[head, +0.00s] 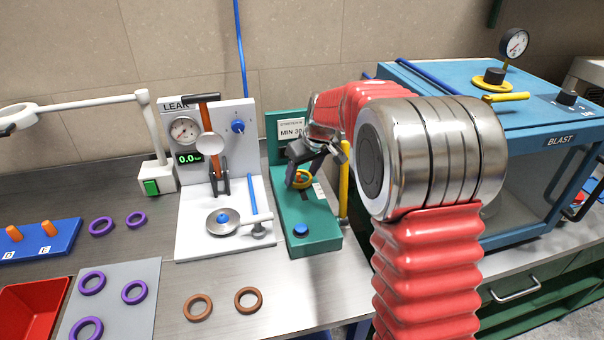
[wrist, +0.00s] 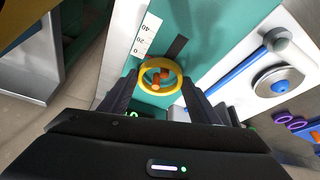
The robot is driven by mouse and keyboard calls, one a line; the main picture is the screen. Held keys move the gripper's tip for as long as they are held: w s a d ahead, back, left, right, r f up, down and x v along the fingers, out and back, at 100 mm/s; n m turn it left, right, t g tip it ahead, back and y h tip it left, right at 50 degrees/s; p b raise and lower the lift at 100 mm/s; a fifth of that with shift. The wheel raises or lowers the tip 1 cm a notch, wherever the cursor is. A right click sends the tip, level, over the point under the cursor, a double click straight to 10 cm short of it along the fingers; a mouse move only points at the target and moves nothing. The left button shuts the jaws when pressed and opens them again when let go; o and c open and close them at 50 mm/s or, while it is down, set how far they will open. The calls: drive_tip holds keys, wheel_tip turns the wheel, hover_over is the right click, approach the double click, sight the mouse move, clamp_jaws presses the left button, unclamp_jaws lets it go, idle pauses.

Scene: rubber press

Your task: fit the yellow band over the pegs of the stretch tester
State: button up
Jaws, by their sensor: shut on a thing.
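The stretch tester (head: 312,232) is a green stand with a blue button and a label reading MIN 30. The yellow band (head: 303,179) is at my gripper (head: 300,176), over the tester's base. In the wrist view my gripper (wrist: 160,92) is shut on the yellow band (wrist: 174,66), with one dark finger on each side. Two orange pegs (wrist: 158,79) show inside the band's ring in that view. I cannot tell whether the band is around the pegs or above them. A white scale (wrist: 142,42) lies beside the band on the tester.
The white leak tester (head: 183,232) with its gauge stands close left of the stretch tester. A yellow upright handle (head: 344,192) and the blue blast cabinet (head: 440,88) are to the right. Brown rings (head: 248,300) and purple rings (head: 92,283) lie in front and left.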

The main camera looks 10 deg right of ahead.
drive_tip(key=o, duration=1.7)
drive_tip(key=shift+r, duration=0.15)
drive_tip(key=shift+r, duration=3.2)
